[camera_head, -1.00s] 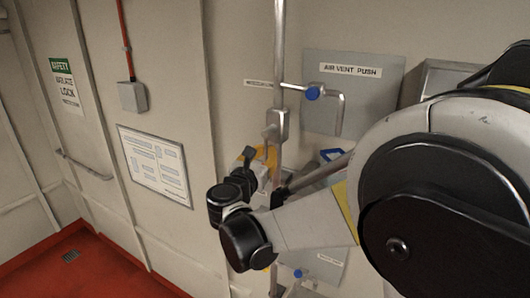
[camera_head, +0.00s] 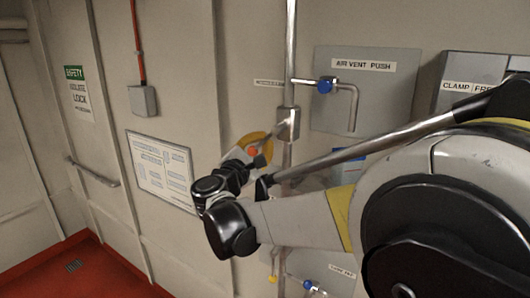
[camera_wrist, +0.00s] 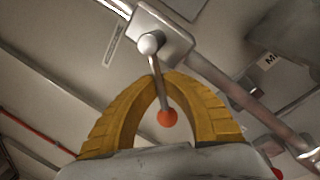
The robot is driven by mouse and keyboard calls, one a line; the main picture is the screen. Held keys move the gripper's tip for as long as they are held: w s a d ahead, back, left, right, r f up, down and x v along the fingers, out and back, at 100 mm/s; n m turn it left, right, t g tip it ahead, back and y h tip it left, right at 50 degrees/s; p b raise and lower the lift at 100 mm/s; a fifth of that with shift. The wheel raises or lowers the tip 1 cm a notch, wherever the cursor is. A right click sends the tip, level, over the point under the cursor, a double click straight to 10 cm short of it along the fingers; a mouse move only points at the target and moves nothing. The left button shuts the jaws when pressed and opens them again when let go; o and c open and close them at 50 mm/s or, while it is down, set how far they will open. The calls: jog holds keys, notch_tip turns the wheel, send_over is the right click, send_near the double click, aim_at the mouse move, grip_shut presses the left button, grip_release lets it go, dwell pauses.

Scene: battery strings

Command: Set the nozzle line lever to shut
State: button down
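The lever is a thin metal rod on a grey valve body (camera_head: 288,123) set in the vertical pipe. It slants down and left to an orange-red knob (camera_head: 253,151). In the wrist view the rod runs from a silver pivot (camera_wrist: 150,43) to the knob (camera_wrist: 167,118). My gripper (camera_wrist: 159,78) has yellow fingers arched together, tips meeting at the rod. The knob sits inside the arch, on the palm side. The gripper looks shut on the lever. In the head view the gripper (camera_head: 262,140) is partly hidden by my wrist.
A small label (camera_head: 270,83) left of the pipe is too small to read. A blue-handled valve (camera_head: 325,85) sits by the "AIR VENT PUSH" plate (camera_head: 370,100). Another blue-handled valve (camera_head: 308,285) is low down. Wall cabinets (camera_head: 470,75) stand right; the left floor is open.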

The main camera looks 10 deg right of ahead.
jog(key=m, duration=0.1)
jog(key=r+m+h+b, duration=0.1)
jog(key=m, duration=0.1)
jog(key=w+a+m, duration=0.1)
jog(key=m, duration=0.1)
jog(key=shift+r+g, duration=0.3)
jog(key=shift+r, duration=0.05)
jog(key=shift+a+r+m+g+h+b, duration=0.1)
jog(key=shift+r+m+g+h+b, duration=0.35)
jog(key=shift+m, duration=0.95)
jog(key=shift+r+m+t+h+b, duration=0.1)
jog(key=shift+r+m+h, duration=0.15)
jog(key=shift+r+m, duration=0.75)
jog(key=shift+f+m, duration=0.35)
jog(key=shift+m, duration=0.15)
jog(key=c, duration=1.5)
grip_release()
jog(key=shift+a, duration=0.1)
jog(key=shift+c, duration=0.2)
jog(key=v, duration=1.2)
jog(key=shift+f, duration=0.1)
